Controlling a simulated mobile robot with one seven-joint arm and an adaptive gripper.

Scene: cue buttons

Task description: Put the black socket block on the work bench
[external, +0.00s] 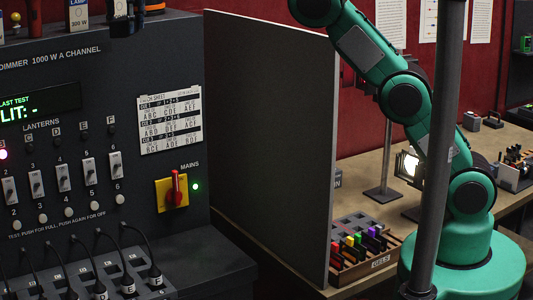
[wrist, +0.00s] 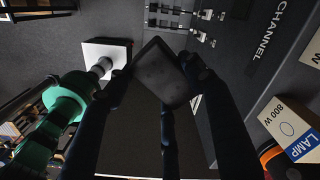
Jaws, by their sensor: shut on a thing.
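A dark, square-faced block (wrist: 163,76), apparently the black socket block, is between the fingers of my gripper (wrist: 153,70) in the wrist view. My gripper is shut on it, and the block appears tilted there. In the external view my arm leaves the top edge; a dark shape (external: 125,22) at the top left, in front of the dimmer cabinet, looks like my gripper's end, but the block is not clear there. The wooden work bench (external: 358,195) stands at the right, beyond a grey partition, with bare wood around a stand.
The grey partition (external: 270,130) stands between the dimmer cabinet (external: 110,95) and the bench. A gel rack (external: 365,265) sits on the bench's near end. A lamp box (wrist: 292,125) is close to my gripper's right. A dark vertical pole (external: 440,150) crosses the external view.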

